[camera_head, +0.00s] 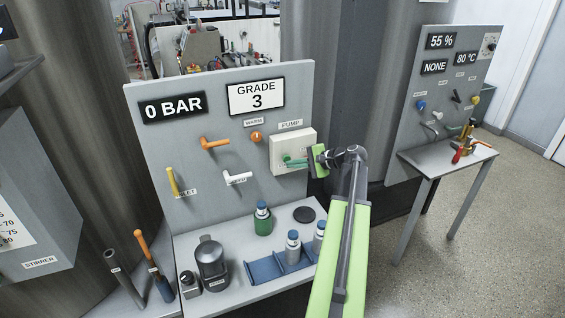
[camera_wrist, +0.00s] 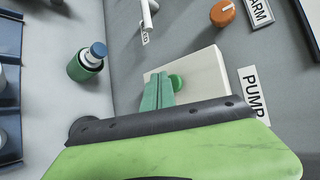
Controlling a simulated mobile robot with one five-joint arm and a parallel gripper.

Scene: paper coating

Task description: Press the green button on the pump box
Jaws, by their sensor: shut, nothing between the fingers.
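The pump box (camera_head: 306,139) is a white box on the upright grey panel, under a PUMP label. It also shows in the wrist view (camera_wrist: 208,72). Its round green button (camera_wrist: 177,81) sticks out of the box face, just right of my fingertips in the wrist view. My gripper (camera_head: 287,161) is shut and empty, its green fingers in front of the box. In the wrist view my gripper (camera_wrist: 158,76) partly overlaps the button's left side. I cannot tell whether the fingers touch the button or box. In the head view the fingers largely hide the button.
An orange knob (camera_head: 256,137) and a white lever (camera_head: 238,178) sit left of the box. The shelf below (camera_head: 245,290) holds a green-based bottle (camera_head: 263,220), a blue rack (camera_head: 268,272) and a dark jug (camera_head: 211,262). A side table (camera_head: 424,160) stands at right.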

